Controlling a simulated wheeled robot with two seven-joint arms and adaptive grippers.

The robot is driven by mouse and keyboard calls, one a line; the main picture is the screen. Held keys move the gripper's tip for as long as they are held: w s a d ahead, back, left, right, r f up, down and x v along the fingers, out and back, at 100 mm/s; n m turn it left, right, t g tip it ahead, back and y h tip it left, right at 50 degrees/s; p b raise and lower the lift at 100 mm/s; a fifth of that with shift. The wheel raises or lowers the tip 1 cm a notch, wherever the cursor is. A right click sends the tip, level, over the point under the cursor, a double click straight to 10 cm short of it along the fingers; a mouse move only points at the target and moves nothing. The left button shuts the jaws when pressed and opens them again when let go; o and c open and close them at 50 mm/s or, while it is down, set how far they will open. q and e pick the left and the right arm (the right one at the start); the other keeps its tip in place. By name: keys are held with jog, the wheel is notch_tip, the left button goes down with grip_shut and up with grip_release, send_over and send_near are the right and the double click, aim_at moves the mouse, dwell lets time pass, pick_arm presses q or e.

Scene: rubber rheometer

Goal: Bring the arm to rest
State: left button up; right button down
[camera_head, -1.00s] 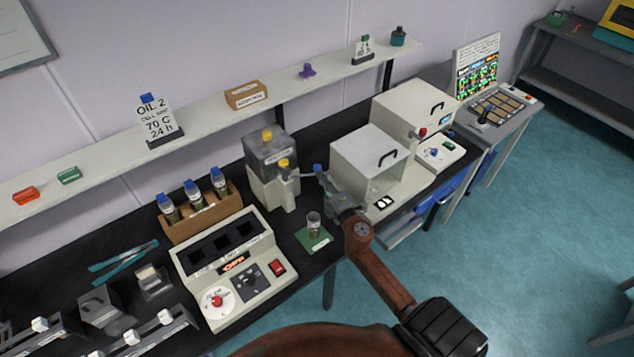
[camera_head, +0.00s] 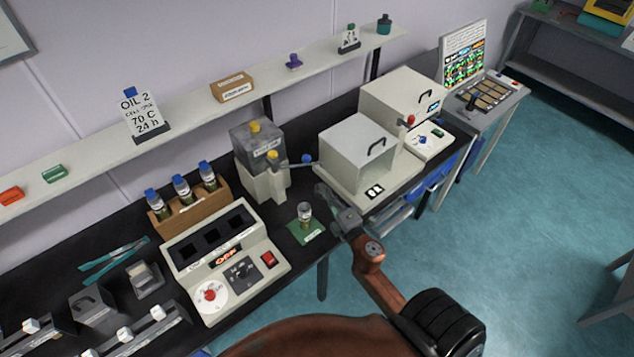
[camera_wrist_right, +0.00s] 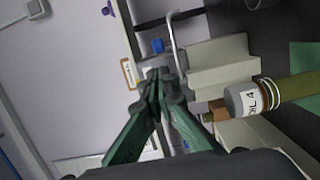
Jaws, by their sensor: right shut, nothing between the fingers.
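My right arm reaches in from the lower right in the head view. Its gripper (camera_head: 322,192) is shut and empty, just right of the small vial (camera_head: 305,214) and below the blue-knobbed lever (camera_head: 307,159) of the grey dispenser (camera_head: 258,160). In the right wrist view the green fingertips (camera_wrist_right: 160,82) meet. The labelled vial (camera_wrist_right: 252,101) lies to their right in that picture, apart from them. The vial stands upright on a green mat (camera_head: 297,235). My left gripper is not in view.
A white open-fronted box (camera_head: 352,157) with a handle stands right of the gripper. A control panel unit (camera_head: 205,290) and a wooden rack (camera_head: 194,213) of blue-capped bottles are to the left. A shelf (camera_head: 195,115) runs behind the bench. Open floor (camera_head: 530,180) lies right.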

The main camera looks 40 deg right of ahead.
jog(key=shift+s, duration=1)
